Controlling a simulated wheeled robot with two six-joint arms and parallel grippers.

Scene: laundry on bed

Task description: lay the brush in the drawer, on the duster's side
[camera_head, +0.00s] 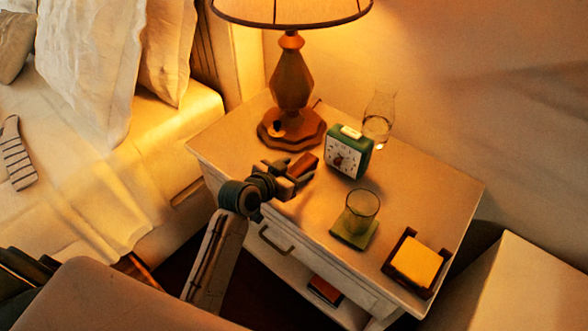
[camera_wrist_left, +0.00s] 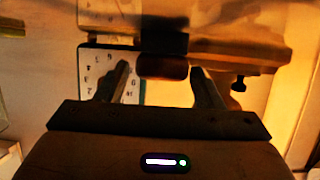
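My left gripper (camera_head: 298,177) reaches over the nightstand top from the front left, in front of the lamp and clock. Its two fingers show apart in the left wrist view (camera_wrist_left: 162,78), so it is open. A small reddish-brown block, perhaps the brush (camera_head: 305,164), is at the fingertips; in the left wrist view its end (camera_wrist_left: 162,67) lies between the fingers, with slight gaps on both sides. The drawer (camera_head: 330,266) under the tabletop looks shut, with a curved handle (camera_head: 274,241). Its inside is hidden and I see no duster. My right gripper is out of view.
On the nightstand top (camera_head: 415,190) stand a lamp (camera_head: 291,85), a green clock (camera_head: 349,153), a glass vase (camera_head: 378,120), a tumbler (camera_head: 361,210) on a green coaster (camera_head: 354,236), and a holder with yellow notes (camera_head: 417,262). A book (camera_head: 325,290) lies below the drawer. The bed is left.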

